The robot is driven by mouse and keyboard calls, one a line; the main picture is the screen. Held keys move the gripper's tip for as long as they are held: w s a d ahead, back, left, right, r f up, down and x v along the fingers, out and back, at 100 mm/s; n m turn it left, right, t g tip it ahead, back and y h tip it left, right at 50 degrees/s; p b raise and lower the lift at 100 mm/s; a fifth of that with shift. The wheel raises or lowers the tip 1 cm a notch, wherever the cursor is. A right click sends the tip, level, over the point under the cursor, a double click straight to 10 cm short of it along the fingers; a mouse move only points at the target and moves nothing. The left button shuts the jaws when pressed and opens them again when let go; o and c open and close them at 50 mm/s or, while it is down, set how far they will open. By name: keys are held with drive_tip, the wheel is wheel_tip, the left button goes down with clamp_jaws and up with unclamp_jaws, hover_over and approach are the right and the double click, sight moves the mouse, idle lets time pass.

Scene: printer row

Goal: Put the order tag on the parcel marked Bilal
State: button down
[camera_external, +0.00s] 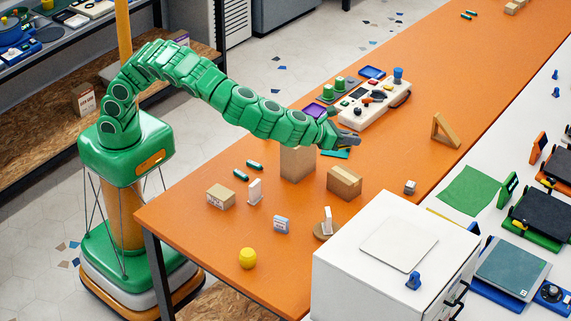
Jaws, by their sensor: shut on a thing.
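My gripper (348,140) is at the end of the outstretched green arm, over the orange table. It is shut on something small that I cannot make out. Three cardboard boxes are near it: a tall one (297,166) under the forearm, a taped one (345,182) below the gripper in the picture, and a small one (220,197) further left with dark print on its side. No name can be read on any box, so I cannot tell which is Bilal's. I cannot identify the order tag for certain.
A cream console (375,103) lies just beyond the gripper, with a teal flat piece (336,154) close below. The far orange tabletop (475,60) is mostly clear.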

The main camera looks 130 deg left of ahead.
drive_tip(key=s+a+n+g+y, duration=0.2)
drive_tip(key=s+a+n+g, duration=0.5)
drive_tip(key=a, duration=0.5)
hover_over(348, 171)
wheel_tip(348, 171, down, 10)
drive_tip(key=shift+w+f, duration=0.1)
drive_tip(key=shift+f, duration=5.3)
drive_tip(key=shift+f, duration=0.15)
drive_tip(key=c, duration=1.2)
unclamp_jaws()
drive_tip(key=shift+d+r, duration=0.3)
drive_tip(key=v, duration=1.1)
drive_tip(key=shift+w+d, duration=0.1)
drive_tip(key=shift+d, duration=0.2)
